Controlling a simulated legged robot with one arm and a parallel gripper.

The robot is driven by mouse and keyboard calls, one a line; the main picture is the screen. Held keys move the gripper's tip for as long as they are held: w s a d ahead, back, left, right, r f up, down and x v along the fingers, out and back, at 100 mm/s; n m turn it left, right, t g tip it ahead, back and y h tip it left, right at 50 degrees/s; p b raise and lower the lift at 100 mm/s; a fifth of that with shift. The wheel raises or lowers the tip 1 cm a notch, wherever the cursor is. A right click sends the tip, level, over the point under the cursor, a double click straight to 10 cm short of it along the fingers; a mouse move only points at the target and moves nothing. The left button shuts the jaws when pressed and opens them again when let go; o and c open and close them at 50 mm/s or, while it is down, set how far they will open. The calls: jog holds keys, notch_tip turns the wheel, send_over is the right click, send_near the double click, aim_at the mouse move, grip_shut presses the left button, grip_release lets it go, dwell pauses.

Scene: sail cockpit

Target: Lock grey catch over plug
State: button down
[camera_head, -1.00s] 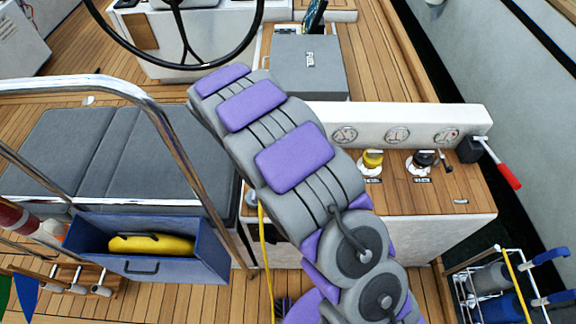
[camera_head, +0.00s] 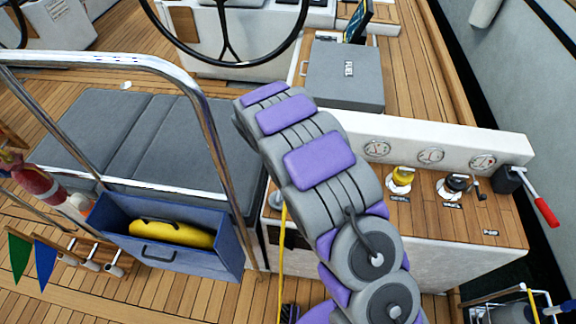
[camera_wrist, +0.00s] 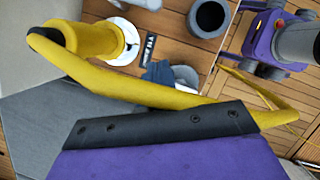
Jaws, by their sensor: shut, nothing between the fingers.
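The yellow plug (camera_head: 400,178) stands in a white round inlet on the wooden counter, right of my arm. In the wrist view the yellow plug (camera_wrist: 85,40) is close at upper left, against its white ring, with a thick yellow cable crossing the view from its black end. My gripper (camera_wrist: 150,140) shows as a purple, dark-edged part just below the cable; it is shut and holds nothing. Whether it touches the cable I cannot tell. In the head view the gripper is hidden behind my arm. I cannot pick out the grey catch clearly.
A second, black fitting (camera_head: 455,185) stands right of the plug. A white gauge panel (camera_head: 455,143) runs behind them, with a red-handled lever (camera_head: 540,205) at its right end. A grey box (camera_head: 345,75) is farther back. A blue bin (camera_head: 165,250) and steel rail (camera_head: 100,62) are on the left.

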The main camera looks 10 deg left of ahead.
jog(key=w+d+f, duration=0.2)
jog(key=d+f, duration=0.2)
jog(key=d, duration=0.2)
jog(key=shift+n, duration=0.4)
dwell(0.4)
jog(key=shift+p, duration=0.3)
jog(key=shift+s+d+n+t+p, duration=0.1)
jog(key=shift+d+n+t+p, duration=0.25)
jog(key=shift+n+p, duration=0.2)
